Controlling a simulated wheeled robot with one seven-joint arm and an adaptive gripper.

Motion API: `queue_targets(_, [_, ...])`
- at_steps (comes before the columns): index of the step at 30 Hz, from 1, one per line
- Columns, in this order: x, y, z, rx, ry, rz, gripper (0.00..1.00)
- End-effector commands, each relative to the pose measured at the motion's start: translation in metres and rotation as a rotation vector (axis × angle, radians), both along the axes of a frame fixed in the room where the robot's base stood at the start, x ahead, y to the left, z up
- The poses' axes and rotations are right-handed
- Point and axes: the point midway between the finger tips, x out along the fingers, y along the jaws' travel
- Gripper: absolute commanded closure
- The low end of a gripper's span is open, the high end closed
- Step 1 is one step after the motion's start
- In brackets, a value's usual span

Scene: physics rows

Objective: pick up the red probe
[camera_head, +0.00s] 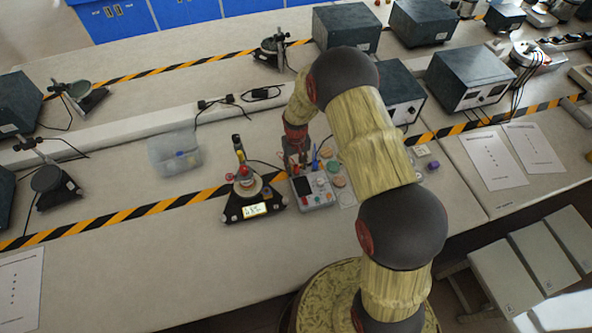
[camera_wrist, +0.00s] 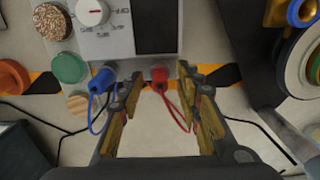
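The red probe (camera_wrist: 160,75) stands at the edge of a light grey meter box (camera_wrist: 118,45) in the wrist view, with a thin red lead looping from it. My gripper (camera_wrist: 161,80) is open, with one finger on each side of the red probe and a gap visible on both sides. The blue probe (camera_wrist: 101,80) is at the same edge, just left of my left finger. In the head view, my gripper (camera_head: 297,162) is over the back edge of the meter box (camera_head: 318,194); the red probe is hard to make out there.
A clear bin (camera_head: 175,153) is farther left. Round coloured discs (camera_head: 333,167) lie right of the box. Dark power units (camera_head: 400,92) stand behind.

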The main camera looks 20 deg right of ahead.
Motion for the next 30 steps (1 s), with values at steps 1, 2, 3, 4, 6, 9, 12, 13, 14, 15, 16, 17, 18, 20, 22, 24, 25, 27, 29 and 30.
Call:
queue_targets(1, [0.0006,0.0001,-0.0009,0.000,-0.001,0.000,0.65])
queue_targets(2, [0.0006,0.0001,-0.0009,0.000,-0.001,0.000,0.65])
queue_targets(3, [0.0005,0.0001,-0.0007,0.000,-0.001,0.000,0.65])
queue_targets(4, [0.0004,0.0001,-0.0007,0.000,-0.001,0.000,0.65])
queue_targets(6, [0.0003,0.0001,-0.0006,0.000,-0.001,0.000,0.66])
queue_targets(9, [0.0001,0.0001,-0.0006,0.000,-0.001,0.000,0.72])
queue_targets(12, [0.0000,0.0001,-0.0006,0.000,0.000,0.000,0.77])
queue_targets(13, [0.0000,0.0001,-0.0006,0.000,0.000,0.000,0.79])
queue_targets(14, [0.0000,0.0001,-0.0006,0.000,0.000,0.000,0.81])
queue_targets(15, [0.0000,0.0001,-0.0006,0.000,0.000,0.000,0.83])
queue_targets(16, [0.0000,0.0001,-0.0006,0.000,0.000,0.000,0.85])
queue_targets(17, [0.0000,0.0001,-0.0006,0.000,0.000,0.000,0.86])
queue_targets(18, [0.0000,0.0001,-0.0006,0.000,0.000,0.000,0.89])
queue_targets(20, [-0.0001,0.0001,-0.0006,0.000,0.000,0.000,0.92])
queue_targets(22, [-0.0001,0.0001,-0.0006,0.000,0.000,0.000,0.96])
queue_targets(24, [-0.0001,0.0001,-0.0006,0.000,0.000,0.000,1.00])
queue_targets(25, [-0.0001,0.0001,-0.0006,0.000,0.000,0.000,1.00])
queue_targets(27, [-0.0001,0.0001,-0.0006,0.000,0.000,0.000,1.00])
queue_targets(29, [-0.0001,0.0001,-0.0006,0.000,0.000,0.000,1.00])
queue_targets(30, [-0.0001,0.0001,-0.0006,0.000,0.000,0.000,1.00])
